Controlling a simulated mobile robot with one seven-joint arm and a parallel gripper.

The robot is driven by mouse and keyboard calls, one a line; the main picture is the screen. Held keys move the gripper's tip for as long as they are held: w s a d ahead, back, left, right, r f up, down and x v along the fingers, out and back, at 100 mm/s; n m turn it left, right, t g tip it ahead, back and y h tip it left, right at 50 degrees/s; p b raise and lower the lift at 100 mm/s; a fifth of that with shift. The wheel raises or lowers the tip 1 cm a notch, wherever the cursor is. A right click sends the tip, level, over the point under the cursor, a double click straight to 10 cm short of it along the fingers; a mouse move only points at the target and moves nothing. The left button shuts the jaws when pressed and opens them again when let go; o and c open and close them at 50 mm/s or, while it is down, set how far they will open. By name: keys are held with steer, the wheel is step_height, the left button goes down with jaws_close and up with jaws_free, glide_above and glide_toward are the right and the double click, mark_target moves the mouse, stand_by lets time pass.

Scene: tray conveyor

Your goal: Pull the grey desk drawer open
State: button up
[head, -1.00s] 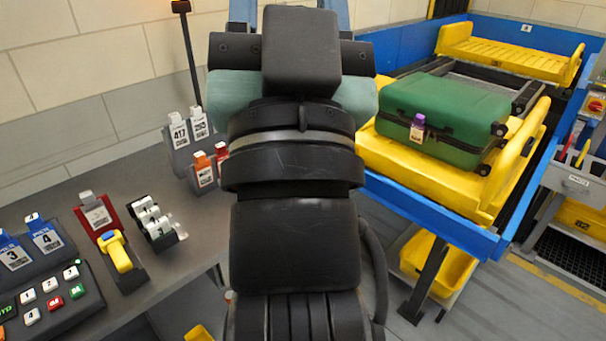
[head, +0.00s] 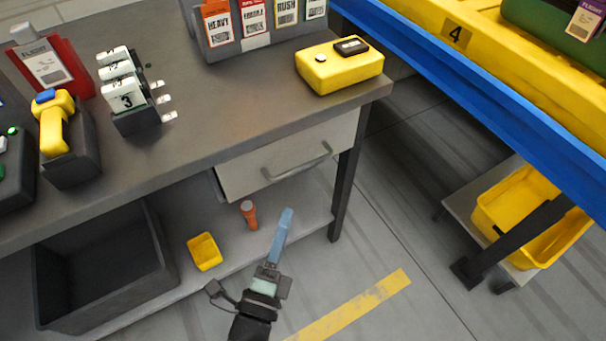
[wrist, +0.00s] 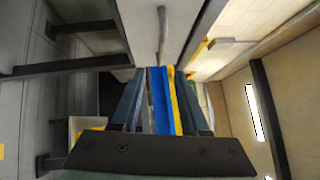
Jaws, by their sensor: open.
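The drawer (head: 243,172) has a light grey front and sits under the right part of the desk top. Its bar handle (head: 300,167) is on that front. In the wrist view the handle (wrist: 162,35) stands out from the drawer front (wrist: 187,22), just beyond the fingertips. My gripper (head: 286,213) is below and in front of the handle in the head view, apart from it. In the wrist view my gripper (wrist: 160,72) is open, with nothing held between the fingers. The drawer looks shut or nearly so; I cannot tell exactly.
The grey desk top (head: 210,110) carries a yellow box (head: 335,75), a tag rack (head: 250,38) and a yellow scanner (head: 55,125). The lower shelf holds a dark bin (head: 95,265), a yellow cup (head: 204,251) and an orange torch (head: 249,213). A blue conveyor rail (head: 480,85) is at right.

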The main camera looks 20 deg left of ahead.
mark_target(303, 166)
steer(key=w, duration=0.4)
steer(key=w+a+r+b, duration=0.1)
steer(key=w, duration=0.3)
steer(key=w+r, duration=0.1)
steer(key=w, duration=0.3)
steer(key=shift+w+a, duration=0.25)
steer(key=shift+w, duration=0.05)
jaws_close()
steer(key=shift+f, duration=0.1)
stand_by(0.8)
